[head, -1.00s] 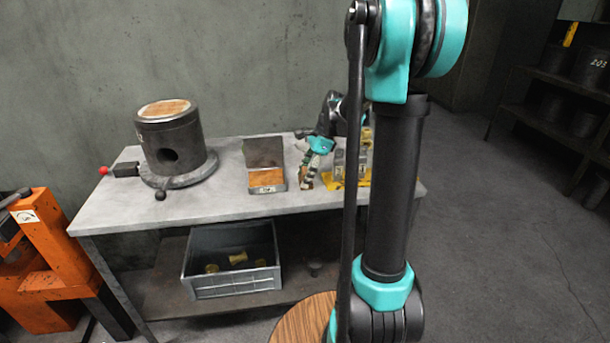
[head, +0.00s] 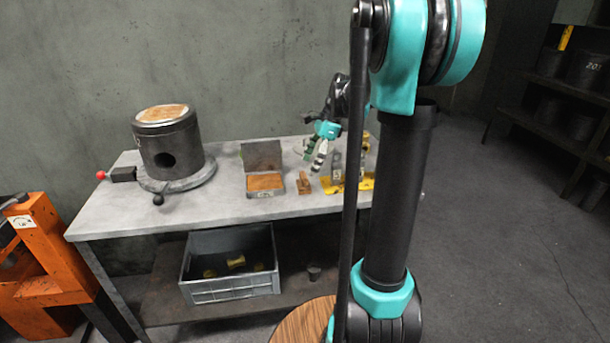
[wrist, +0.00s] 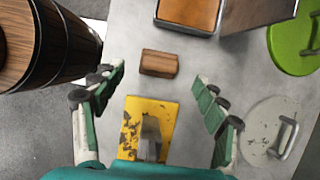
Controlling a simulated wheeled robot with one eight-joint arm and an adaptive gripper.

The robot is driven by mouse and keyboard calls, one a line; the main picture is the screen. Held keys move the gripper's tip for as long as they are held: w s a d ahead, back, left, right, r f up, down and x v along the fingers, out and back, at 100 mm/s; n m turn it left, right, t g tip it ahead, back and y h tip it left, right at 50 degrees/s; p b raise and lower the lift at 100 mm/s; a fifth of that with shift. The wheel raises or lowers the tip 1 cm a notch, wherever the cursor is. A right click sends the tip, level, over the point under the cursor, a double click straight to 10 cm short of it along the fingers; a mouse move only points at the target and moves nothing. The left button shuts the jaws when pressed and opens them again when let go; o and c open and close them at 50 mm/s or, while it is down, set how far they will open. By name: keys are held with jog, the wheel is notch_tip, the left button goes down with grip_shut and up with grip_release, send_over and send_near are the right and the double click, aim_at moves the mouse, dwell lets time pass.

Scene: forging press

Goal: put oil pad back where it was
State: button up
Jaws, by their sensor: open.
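A shallow metal box (head: 265,193) with an orange-brown pad (head: 265,182) and a raised lid stands mid-table. Its label is too small to read. Just right of it, apart, a small brown block (head: 304,188) with an upright grip stands on the table. The block also shows in the wrist view (wrist: 159,63). I cannot tell which of the two is the oil pad. My gripper (head: 313,158) is above and slightly right of the block. In the wrist view my gripper (wrist: 160,80) has its fingers wide apart, with nothing between them.
A yellow plate with a grey fixture (wrist: 148,122) is close to the block. A green disc (wrist: 292,40) and a grey handled disc (wrist: 268,128) lie right in the wrist view. A heavy cylinder (head: 170,150) stands left; a grey crate (head: 232,288) sits below.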

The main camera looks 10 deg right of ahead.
jog(key=v, duration=0.5)
jog(key=s+f+n, duration=0.2)
jog(key=s, duration=0.1)
jog(key=s+a+f+n+t+h, duration=0.1)
jog(key=s+f+n, duration=0.2)
jog(key=s+f+n+h, duration=0.1)
jog(key=s+f+n, duration=0.1)
jog(key=s+f, duration=0.1)
jog(key=shift+s+a+f+n+t, duration=0.2)
jog(key=shift+s+n+t, duration=0.1)
jog(key=shift+s+n, duration=0.15)
jog(key=s+d+f+n+t+h, duration=0.1)
jog(key=s+f+n+t+h, duration=0.1)
jog(key=s+f+n, duration=0.7)
jog(key=s+n, duration=0.1)
jog(key=s, duration=0.2)
jog(key=shift+f+t+h, duration=0.3)
jog(key=shift+f, duration=0.1)
jog(key=shift+c, duration=0.4)
